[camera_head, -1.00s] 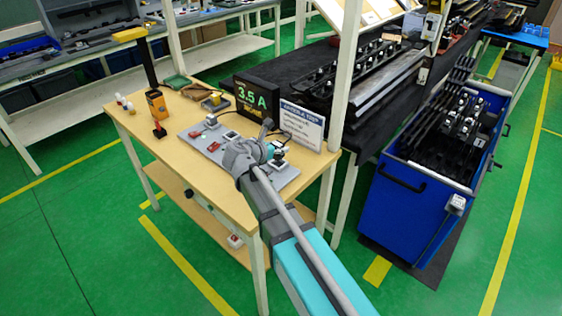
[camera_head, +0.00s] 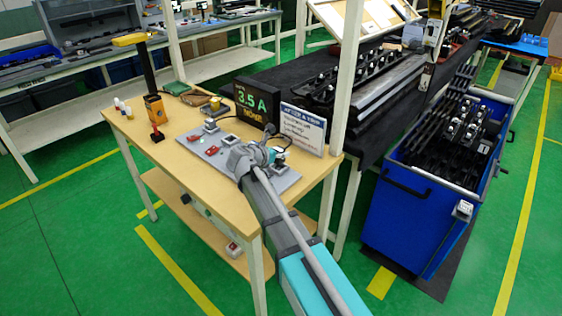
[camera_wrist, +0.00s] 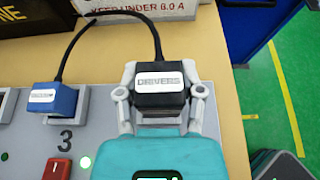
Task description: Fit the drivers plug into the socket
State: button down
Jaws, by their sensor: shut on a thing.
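The drivers plug (camera_wrist: 160,100) is a black block with a white DRIVERS label and a black cable leaving its far side. My gripper (camera_wrist: 160,92) is shut on it, with one grey finger at each side. It is at the right end of the grey socket panel (camera_wrist: 110,115). The socket under the plug is hidden, so I cannot tell how deep the plug sits. In the head view my gripper (camera_head: 268,158) is low over the right part of the panel (camera_head: 225,160), and the plug is mostly hidden by my arm.
A black display (camera_head: 256,102) reading 3.5 A and a white sign (camera_head: 302,128) stand behind the panel. A blue bin (camera_head: 410,220) is at right.

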aim_at(280, 160)
jog(key=shift+w+f, duration=0.1)
jog(key=shift+w+f+b, duration=0.35)
jog(key=shift+f+b, duration=0.2)
jog(key=shift+b, duration=0.15)
jog(key=shift+s+f+b, duration=0.1)
jog(key=shift+f+b, duration=1.25)
jog(key=shift+f, duration=0.05)
jog(key=shift+f, duration=0.1)
jog(key=shift+c, duration=1.1)
grip_release()
jog(key=shift+r, duration=0.2)
